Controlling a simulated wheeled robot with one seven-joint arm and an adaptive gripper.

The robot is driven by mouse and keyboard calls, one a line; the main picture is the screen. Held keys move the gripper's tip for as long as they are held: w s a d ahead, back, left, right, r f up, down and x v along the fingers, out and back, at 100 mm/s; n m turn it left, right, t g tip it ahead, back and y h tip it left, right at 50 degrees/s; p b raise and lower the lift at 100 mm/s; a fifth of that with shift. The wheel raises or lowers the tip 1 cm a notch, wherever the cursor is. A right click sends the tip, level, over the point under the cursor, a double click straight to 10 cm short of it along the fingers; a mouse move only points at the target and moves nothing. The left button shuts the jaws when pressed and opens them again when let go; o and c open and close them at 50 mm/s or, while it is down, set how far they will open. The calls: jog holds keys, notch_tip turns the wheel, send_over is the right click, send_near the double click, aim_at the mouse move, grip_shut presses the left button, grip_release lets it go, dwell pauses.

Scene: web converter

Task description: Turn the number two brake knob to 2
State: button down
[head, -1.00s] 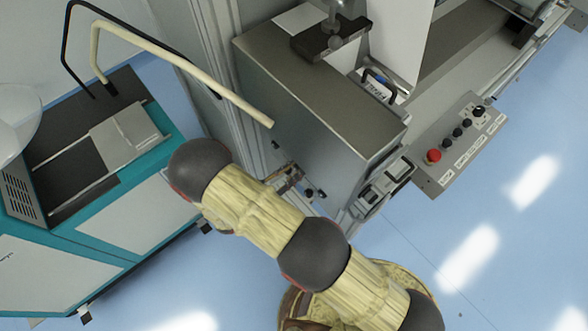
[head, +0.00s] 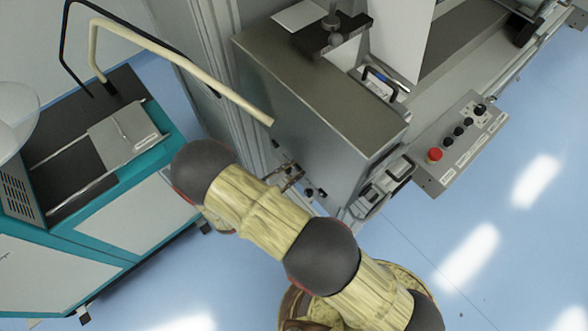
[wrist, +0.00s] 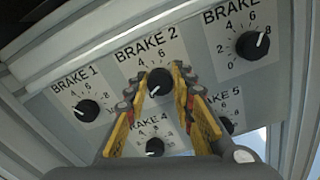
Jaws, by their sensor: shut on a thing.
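The BRAKE 2 knob (wrist: 159,82) is a round black knob with a white pointer mark, on a light grey panel in the wrist view. Its mark points down and slightly left, towards the low end of its dial. A 4 and a 6 show above it; the 2 on this dial is hidden behind a finger. My gripper (wrist: 160,76) has yellow and dark fingers, one on each side of the knob, and is shut on it. In the head view my gripper (head: 290,177) shows only in part beside the grey cabinet; the knob cannot be made out there.
The BRAKE 1 knob (wrist: 88,110) is left, the BRAKE 4 knob (wrist: 155,147) below between my fingers, the BRAKE 5 knob (wrist: 226,125) lower right. Another knob (wrist: 252,45) is upper right. The grey cabinet (head: 320,90) and a teal-and-white machine (head: 100,220) flank my arm.

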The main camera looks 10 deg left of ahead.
jog(key=m+b, duration=0.1)
jog(key=m, duration=0.5)
jog(key=shift+f+b, duration=0.1)
jog(key=shift+b, duration=0.25)
jog(key=shift+m, duration=0.3)
jog(key=c, duration=1.6)
grip_release()
jog(key=shift+o, duration=0.5)
jog(key=v, duration=1.2)
